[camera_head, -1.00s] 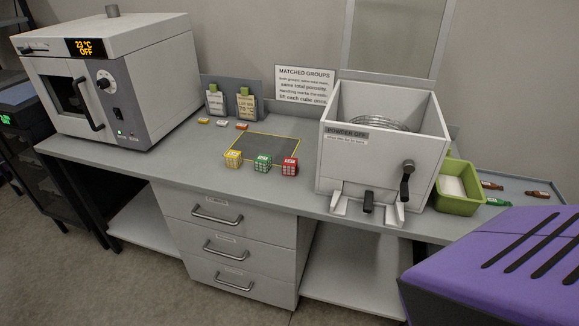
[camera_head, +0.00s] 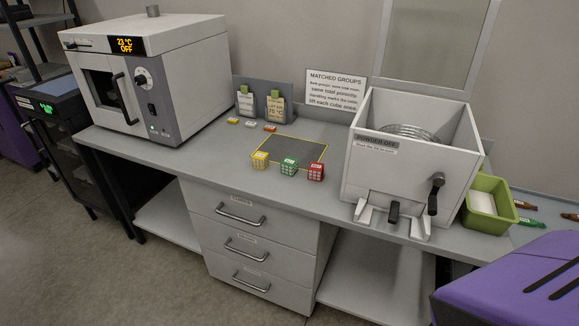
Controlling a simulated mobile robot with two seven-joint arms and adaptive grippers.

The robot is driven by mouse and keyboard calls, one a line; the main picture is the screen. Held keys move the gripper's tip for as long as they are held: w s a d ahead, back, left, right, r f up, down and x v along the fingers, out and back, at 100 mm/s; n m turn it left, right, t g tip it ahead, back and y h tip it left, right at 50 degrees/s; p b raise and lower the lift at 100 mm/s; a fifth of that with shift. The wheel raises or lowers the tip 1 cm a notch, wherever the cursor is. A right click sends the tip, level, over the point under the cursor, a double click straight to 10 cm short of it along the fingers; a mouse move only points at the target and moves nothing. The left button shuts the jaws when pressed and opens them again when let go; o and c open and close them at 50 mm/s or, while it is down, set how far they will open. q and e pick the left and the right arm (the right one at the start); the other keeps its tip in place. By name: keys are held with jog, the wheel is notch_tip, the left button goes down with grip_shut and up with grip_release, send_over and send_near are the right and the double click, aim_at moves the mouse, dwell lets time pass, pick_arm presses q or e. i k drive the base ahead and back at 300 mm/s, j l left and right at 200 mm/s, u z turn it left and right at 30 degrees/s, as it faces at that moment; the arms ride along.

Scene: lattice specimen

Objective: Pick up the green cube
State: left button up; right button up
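The green cube (camera_head: 289,167) is a small lattice block on the grey bench top. It sits between a yellow cube (camera_head: 260,160) on its left and a red cube (camera_head: 316,172) on its right, apart from both. The three stand in a row along the front edge of a dark mat with a yellow outline (camera_head: 297,149). Neither of my grippers is in view.
A grey oven (camera_head: 147,80) stands at the left of the bench, reading 23 °C OFF. A white open-topped machine (camera_head: 405,165) with a front lever is right of the cubes. A green bin (camera_head: 489,204) is beyond it. Bench space before the cubes is clear.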

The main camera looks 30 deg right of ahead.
aim_at(290, 165)
jog(key=z, duration=0.8)
jog(key=i+j+z, duration=0.1)
jog(key=z, duration=0.35)
jog(key=j+z, duration=0.3)
jog(key=z, duration=0.15)
jog(key=j+z, duration=0.25)
jog(key=z, duration=0.15)
jog(key=j+z, duration=0.3)
jog(key=j, duration=0.25)
jog(key=k+j+z, duration=0.1)
jog(key=j+z, duration=0.2)
jog(key=j, duration=0.2)
